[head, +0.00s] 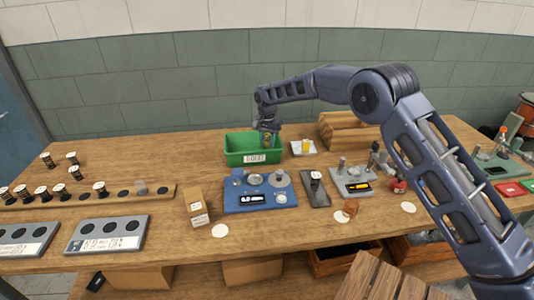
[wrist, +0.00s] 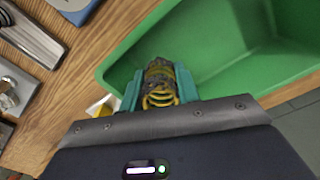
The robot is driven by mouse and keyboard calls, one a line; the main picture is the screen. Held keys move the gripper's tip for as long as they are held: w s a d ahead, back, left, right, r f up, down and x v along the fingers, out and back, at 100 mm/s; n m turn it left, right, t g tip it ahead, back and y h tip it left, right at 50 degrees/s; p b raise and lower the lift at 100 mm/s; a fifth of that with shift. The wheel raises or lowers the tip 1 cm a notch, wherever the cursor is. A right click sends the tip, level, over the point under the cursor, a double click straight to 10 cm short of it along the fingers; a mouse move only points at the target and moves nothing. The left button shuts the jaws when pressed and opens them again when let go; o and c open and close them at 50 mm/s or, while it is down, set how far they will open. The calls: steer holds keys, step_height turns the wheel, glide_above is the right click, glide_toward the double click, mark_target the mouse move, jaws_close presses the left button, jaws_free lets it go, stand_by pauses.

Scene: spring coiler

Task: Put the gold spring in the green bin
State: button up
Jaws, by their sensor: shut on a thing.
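The gold spring (wrist: 161,92) shows in the wrist view, held between the teal fingers of my gripper (wrist: 160,88). The green bin (wrist: 215,62) lies beneath and beyond the fingers in that view. In the head view the green bin (head: 236,157) stands on the table toward the back, and my gripper (head: 267,138) is over its right part. The spring appears as a small dark gold shape (head: 267,142) at the gripper's tip there. It is at or above the level of the bin's rim; the exact height is hard to tell.
A blue device (head: 245,199) stands in front of the bin, with a cardboard box (head: 196,208) to its left. A white pad with a yellow piece (head: 304,147) is right of the bin. A wooden rack (head: 140,192) with several small spools lies at left.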

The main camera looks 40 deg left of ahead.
mark_target(267, 135)
steer(key=shift+f, duration=3)
steer(key=shift+f, duration=0.15)
steer(key=o, duration=1)
step_height(267, 135, up, 12)
steer(key=shift+r, duration=0.2)
